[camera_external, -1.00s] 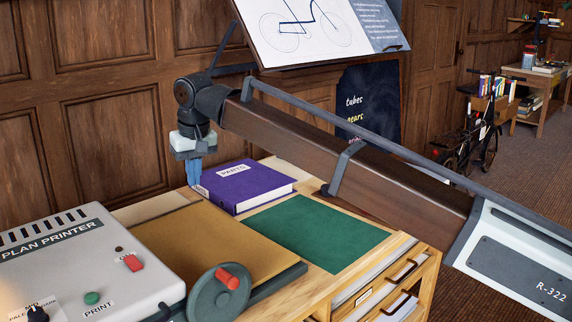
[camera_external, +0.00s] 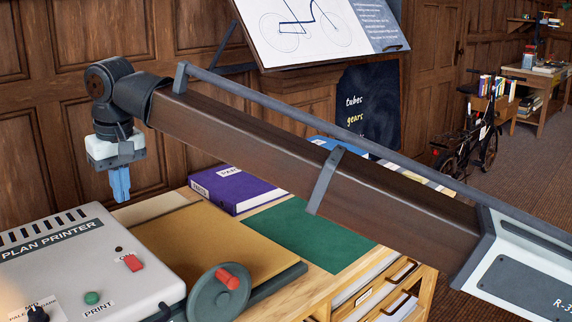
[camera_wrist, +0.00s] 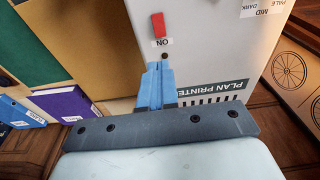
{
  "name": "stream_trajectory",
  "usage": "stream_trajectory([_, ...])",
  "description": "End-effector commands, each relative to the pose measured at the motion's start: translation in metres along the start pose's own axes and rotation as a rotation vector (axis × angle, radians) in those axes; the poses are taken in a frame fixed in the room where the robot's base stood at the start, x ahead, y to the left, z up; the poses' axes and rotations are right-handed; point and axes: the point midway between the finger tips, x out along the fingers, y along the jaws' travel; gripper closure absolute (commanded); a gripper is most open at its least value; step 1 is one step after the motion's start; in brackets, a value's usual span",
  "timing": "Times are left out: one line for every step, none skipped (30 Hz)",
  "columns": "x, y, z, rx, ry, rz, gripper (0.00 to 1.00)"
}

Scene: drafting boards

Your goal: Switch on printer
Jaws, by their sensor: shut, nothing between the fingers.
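The plan printer (camera_external: 52,262) is a light grey box at the lower left of the external view. Its red switch (camera_external: 132,263) sits on the top panel near the right edge, beside a small dark round lamp. In the wrist view the red switch (camera_wrist: 158,24) is at the top, with the label ON beside it. My gripper (camera_external: 121,192) has blue fingers, shut and empty, pointing down above and behind the printer's back right corner. In the wrist view the fingertips (camera_wrist: 155,70) appear just below the switch and its label; the height between them is hard to judge.
A green print button (camera_external: 92,298) and a dark dial (camera_external: 38,314) are also on the printer. A crank wheel (camera_external: 219,292) with a red handle stands at its right. A purple book (camera_external: 236,190) and green mat (camera_external: 308,235) lie on the desk.

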Motion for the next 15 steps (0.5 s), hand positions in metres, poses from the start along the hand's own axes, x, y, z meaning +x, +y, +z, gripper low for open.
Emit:
stream_trajectory([0.0, 0.0, 0.0, 0.0, 0.0, 0.0, 1.0])
stream_trajectory([0.0, 0.0, 0.0, 0.0, 0.0, 0.0, 1.0])
stream_trajectory([0.001, 0.0, 0.0, 0.0, 0.0, 0.0, 1.0])
stream_trajectory([0.002, 0.0, 0.0, 0.0, 0.0, 0.0, 1.0])
stream_trajectory([0.003, 0.0, 0.0, 0.0, 0.0, 0.0, 1.0])
stream_trajectory([0.005, 0.0, 0.0, 0.0, 0.0, 0.0, 1.0])
stream_trajectory([0.008, 0.001, 0.0, 0.0, -0.001, 0.0, 1.0])
stream_trajectory([0.011, 0.001, 0.0, 0.0, -0.001, 0.0, 1.0])
stream_trajectory([0.015, 0.001, 0.0, 0.0, -0.001, 0.0, 1.0])
stream_trajectory([0.019, 0.001, 0.0, 0.0, 0.0, 0.0, 1.0])
stream_trajectory([0.024, 0.001, 0.001, 0.0, -0.001, 0.0, 1.0])
stream_trajectory([0.031, 0.001, 0.001, 0.0, -0.001, 0.001, 1.0])
stream_trajectory([0.036, 0.001, 0.001, 0.0, -0.002, 0.001, 1.0])
stream_trajectory([0.041, 0.001, 0.001, 0.0, -0.002, 0.001, 1.0])
stream_trajectory([0.048, 0.001, 0.001, 0.0, -0.001, 0.001, 1.0])
